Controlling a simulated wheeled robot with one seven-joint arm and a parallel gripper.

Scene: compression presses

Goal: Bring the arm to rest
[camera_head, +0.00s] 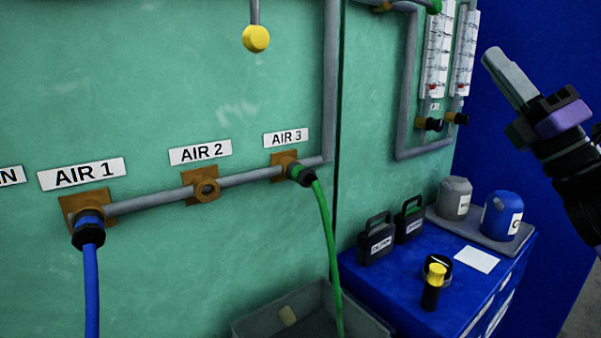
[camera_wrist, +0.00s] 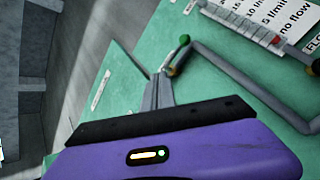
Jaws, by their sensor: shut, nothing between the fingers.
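My gripper (camera_head: 496,62) is raised at the upper right of the head view, in front of the dark blue wall. Its fingers are together with nothing between them, and they point up and to the left. In the wrist view the shut fingers (camera_wrist: 160,92) show above the purple gripper body, with the green panel and grey pipe behind them. The gripper looks clear of the panel and of the blue cabinet below it, touching nothing that I can see.
Flow meters (camera_head: 437,50) and a grey pipe (camera_head: 408,90) are left of my gripper. A blue cabinet (camera_head: 400,290) below carries black weights, two canisters and a yellow-black tool. Blue (camera_head: 91,290) and green (camera_head: 325,230) hoses hang from AIR 1 and AIR 3. A grey bin (camera_head: 262,325) stands below.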

